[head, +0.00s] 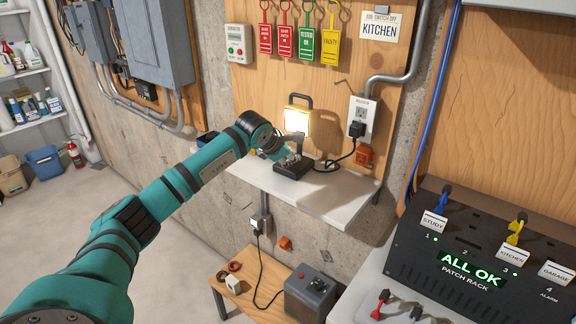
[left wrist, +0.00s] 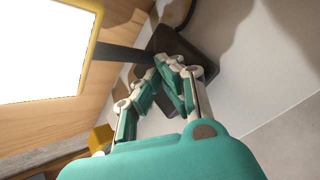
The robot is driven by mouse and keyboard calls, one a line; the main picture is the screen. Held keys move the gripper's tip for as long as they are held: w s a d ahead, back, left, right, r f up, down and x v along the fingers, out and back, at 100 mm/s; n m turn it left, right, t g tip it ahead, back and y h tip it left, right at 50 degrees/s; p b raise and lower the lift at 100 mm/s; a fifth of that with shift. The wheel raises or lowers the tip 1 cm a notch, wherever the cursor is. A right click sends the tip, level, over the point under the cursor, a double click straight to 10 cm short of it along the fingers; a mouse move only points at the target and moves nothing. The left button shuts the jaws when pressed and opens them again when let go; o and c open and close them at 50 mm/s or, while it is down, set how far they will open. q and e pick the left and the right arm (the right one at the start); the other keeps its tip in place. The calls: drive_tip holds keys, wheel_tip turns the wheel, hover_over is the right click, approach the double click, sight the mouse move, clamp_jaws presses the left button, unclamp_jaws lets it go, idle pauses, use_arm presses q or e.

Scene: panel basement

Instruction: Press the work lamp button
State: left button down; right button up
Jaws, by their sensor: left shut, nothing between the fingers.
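The work lamp (head: 297,120) stands on the pale shelf against the wooden panel, its square head glowing bright. In the left wrist view the lit lamp head (left wrist: 40,45) fills the upper left, and a dark post runs to its dark base (left wrist: 200,45). My left gripper (head: 290,160) is at the lamp base, in front of the post. Its fingers (left wrist: 165,65) are shut and empty, with the tips over the base; I cannot tell whether they touch it. The button is not visible, perhaps hidden behind the fingers. My right gripper is not in view.
The shelf (head: 338,200) has bare room to the right. A wall outlet (head: 362,112) with a plugged black cord is right of the lamp. A patch rack (head: 480,250) reading "ALL OK" stands at the right. A low wooden table (head: 258,300) is below.

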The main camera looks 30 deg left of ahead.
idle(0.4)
use_arm(q)
drive_tip(key=shift+r+p, duration=0.4)
drive_tip(key=shift+r, duration=0.35)
drive_tip(key=shift+r+p, duration=1.45)
drive_tip(key=shift+r, duration=1.05)
drive_tip(key=shift+f, duration=0.1)
